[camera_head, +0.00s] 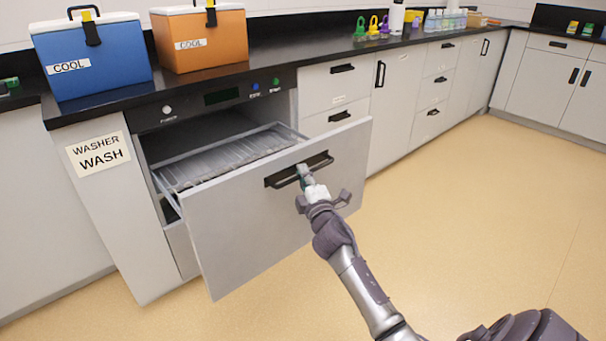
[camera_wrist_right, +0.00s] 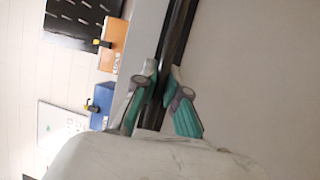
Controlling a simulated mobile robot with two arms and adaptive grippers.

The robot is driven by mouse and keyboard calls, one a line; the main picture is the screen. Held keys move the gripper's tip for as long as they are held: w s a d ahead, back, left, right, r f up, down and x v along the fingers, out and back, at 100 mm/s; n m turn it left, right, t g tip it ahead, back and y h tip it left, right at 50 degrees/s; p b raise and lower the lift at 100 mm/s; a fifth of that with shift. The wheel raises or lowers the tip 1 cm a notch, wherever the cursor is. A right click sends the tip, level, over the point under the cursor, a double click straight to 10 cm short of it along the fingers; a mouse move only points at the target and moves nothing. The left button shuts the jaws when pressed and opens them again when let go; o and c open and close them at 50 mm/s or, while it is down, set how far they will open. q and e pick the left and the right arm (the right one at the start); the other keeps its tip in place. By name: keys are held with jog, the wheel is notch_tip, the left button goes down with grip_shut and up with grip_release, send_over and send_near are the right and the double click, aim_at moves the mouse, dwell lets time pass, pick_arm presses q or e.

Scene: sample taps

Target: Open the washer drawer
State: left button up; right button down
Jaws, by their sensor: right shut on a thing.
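The washer drawer (camera_head: 240,221) has a grey front and is pulled well out of the washer, tilted in the picture. Its inside shows a rack (camera_head: 222,162) that looks empty. The drawer's black bar handle (camera_head: 283,178) is on the upper front. My right gripper (camera_head: 304,173) is at the handle, shut on it near its middle. In the right wrist view the gripper's fingers (camera_wrist_right: 160,98) lie on both sides of the dark handle bar (camera_wrist_right: 177,45). My left gripper is not in view.
A "WASHER WASH" label (camera_head: 98,152) is left of the drawer. A blue cooler (camera_head: 92,62) and an orange cooler (camera_head: 200,42) stand on the black counter (camera_head: 275,60). Coloured items and bottles stand farther right. The tan floor (camera_head: 480,220) on the right is clear.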

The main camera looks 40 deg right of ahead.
jog(key=c, duration=1.2)
grip_release()
jog(key=v, duration=1.2)
